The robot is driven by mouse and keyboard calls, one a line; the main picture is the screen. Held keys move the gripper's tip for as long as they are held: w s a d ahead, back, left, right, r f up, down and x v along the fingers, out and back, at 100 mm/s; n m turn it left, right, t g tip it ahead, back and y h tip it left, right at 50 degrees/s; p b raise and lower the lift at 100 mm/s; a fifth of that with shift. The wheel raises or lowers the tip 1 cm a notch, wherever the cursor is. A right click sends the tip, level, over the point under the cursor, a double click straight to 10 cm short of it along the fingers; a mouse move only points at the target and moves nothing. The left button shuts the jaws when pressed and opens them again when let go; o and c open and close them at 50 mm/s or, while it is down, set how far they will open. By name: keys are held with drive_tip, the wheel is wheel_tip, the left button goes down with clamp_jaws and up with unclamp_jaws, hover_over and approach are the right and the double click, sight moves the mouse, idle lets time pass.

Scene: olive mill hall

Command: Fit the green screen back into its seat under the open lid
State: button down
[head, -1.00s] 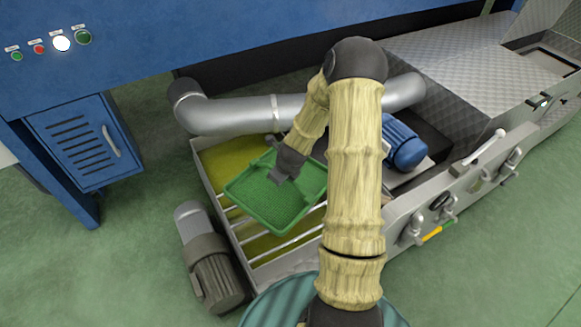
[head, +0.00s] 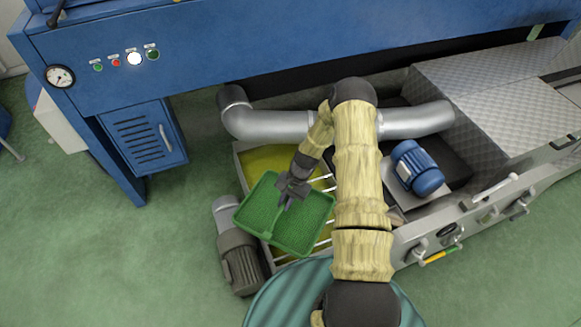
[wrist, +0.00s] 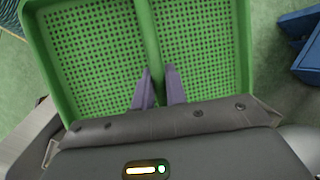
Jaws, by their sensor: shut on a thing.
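The green screen (head: 268,217) is a rectangular perforated tray with a raised rim and a middle bar. My gripper (head: 287,194) is shut on the middle bar and holds the screen above the open oil tank (head: 262,163). In the wrist view the screen (wrist: 95,60) fills the upper middle, with the two fingertips (wrist: 159,90) on either side of its bar. The tank holds yellow-green liquid and has several pale bars across it; the screen and my arm hide much of it. I cannot make out the open lid or the seat.
A grey pipe (head: 270,124) runs behind the tank. A grey motor (head: 240,258) stands at its left, a blue motor (head: 418,168) at its right. A blue cabinet (head: 145,140) stands at the left. Levers (head: 450,240) line the right front. Green floor is free at the lower left.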

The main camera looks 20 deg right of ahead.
drive_tip(key=s+r+n+p, duration=0.1)
drive_tip(key=n+p, duration=0.1)
drive_tip(key=s+a+n+g+h+p, duration=0.1)
drive_tip(key=n+p, duration=0.1)
drive_tip(key=s+a+r+n+g+p, duration=0.1)
drive_tip(key=n+p, duration=0.1)
drive_tip(key=n, duration=0.1)
drive_tip(key=shift+s+r+h, duration=0.3)
drive_tip(key=shift+r+h, duration=0.05)
drive_tip(key=shift+h, duration=0.05)
drive_tip(key=shift+s+n+g, duration=0.2)
drive_tip(key=shift+n+g, duration=0.1)
drive_tip(key=shift+n, duration=0.2)
drive_tip(key=shift+s+f+n+h, duration=0.15)
drive_tip(key=shift+s+n+h, duration=0.1)
drive_tip(key=shift+n+h, duration=0.05)
